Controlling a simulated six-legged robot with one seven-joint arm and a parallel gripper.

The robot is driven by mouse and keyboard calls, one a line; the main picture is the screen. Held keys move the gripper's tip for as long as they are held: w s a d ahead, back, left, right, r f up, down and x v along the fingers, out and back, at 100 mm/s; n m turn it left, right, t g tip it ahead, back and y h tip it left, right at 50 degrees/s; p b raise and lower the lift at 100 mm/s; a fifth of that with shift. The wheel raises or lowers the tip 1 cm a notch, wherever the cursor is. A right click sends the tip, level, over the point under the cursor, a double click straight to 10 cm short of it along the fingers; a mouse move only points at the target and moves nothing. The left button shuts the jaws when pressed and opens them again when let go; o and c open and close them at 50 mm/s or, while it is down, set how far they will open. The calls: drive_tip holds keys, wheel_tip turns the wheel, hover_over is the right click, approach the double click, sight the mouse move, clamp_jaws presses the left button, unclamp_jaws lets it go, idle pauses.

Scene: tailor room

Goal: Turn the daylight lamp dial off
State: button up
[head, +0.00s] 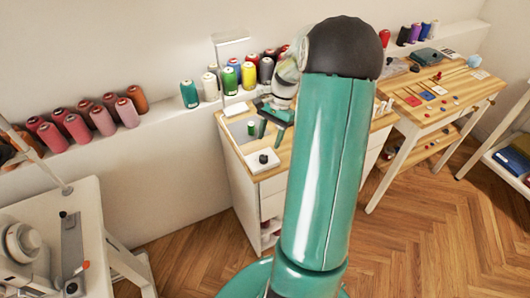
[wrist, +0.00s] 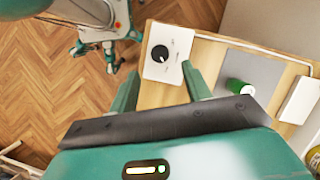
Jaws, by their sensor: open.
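The black round dial (head: 263,158) sits on a white plate (head: 272,165) at the front corner of the wooden-topped cabinet. In the wrist view the dial (wrist: 160,53) shows a small pale mark on its face, and the plate (wrist: 181,42) has small print too fine to read. My gripper (head: 271,130) hangs above the cabinet top, behind the dial in the head view. In the wrist view my gripper (wrist: 160,72) is open and empty, its two green fingers apart with the dial beyond the tips, roughly between them. The fingers do not appear to touch the dial.
A green thread spool (head: 251,128) stands on a grey mat (head: 238,131) close to the gripper; it also shows in the wrist view (wrist: 240,87). Thread spools line the wall ledge (head: 165,122) behind. A worktable (head: 440,92) stands right, a sewing machine (head: 25,240) left. Floor is clear in front.

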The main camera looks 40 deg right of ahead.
sight(264, 156)
drive_tip(key=x, duration=0.6)
drive_tip(key=shift+a+f, duration=0.15)
drive_tip(key=shift+f, duration=0.05)
drive_tip(key=c, duration=1)
